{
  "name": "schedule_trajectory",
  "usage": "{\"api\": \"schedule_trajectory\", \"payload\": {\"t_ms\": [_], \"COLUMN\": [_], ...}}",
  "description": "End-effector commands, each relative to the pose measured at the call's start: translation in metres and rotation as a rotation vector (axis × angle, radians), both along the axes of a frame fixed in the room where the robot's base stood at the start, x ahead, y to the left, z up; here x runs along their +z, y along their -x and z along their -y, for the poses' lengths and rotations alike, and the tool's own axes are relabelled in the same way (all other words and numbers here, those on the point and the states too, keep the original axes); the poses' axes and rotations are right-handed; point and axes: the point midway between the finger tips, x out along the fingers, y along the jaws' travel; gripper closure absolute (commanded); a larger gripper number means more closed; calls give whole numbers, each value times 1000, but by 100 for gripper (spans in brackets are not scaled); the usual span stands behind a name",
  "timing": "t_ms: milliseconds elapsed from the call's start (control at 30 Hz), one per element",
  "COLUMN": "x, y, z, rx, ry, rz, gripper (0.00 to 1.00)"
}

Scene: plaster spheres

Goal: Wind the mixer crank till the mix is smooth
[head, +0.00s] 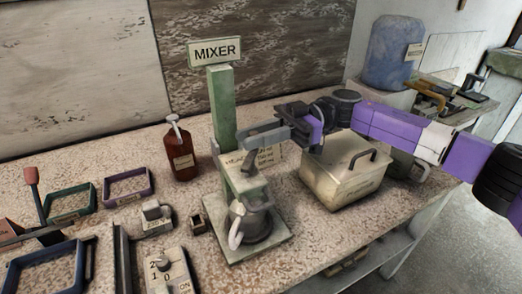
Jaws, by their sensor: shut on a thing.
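The mixer stands on the speckled counter, a green post (221,105) under a sign reading MIXER (214,51). At its foot, a dark grey pot (256,220) with a pale handle sits on a square base plate (279,242). A grey crank arm (262,136) reaches to the right from the mixer's upper part. My gripper (289,119) is at the outer end of the crank and shut on it, coming in from the right. The fingertips and the grip are small and partly hidden. The mix inside the pot cannot be seen.
A cream lidded box (345,170) stands right of the mixer under my purple arm. A brown bottle (182,154) stands behind left. Small coloured trays (128,186) and a dial box (168,272) lie at the left. A blue jug (394,52) stands back right.

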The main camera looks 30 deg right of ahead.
Motion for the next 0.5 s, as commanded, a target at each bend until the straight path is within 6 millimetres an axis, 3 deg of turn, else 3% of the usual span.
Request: {"api": "schedule_trajectory", "payload": {"t_ms": [500], "x": [-3], "y": [-10], "z": [-15], "rx": [316], "ry": [1], "rz": [-1], "gripper": [100]}}
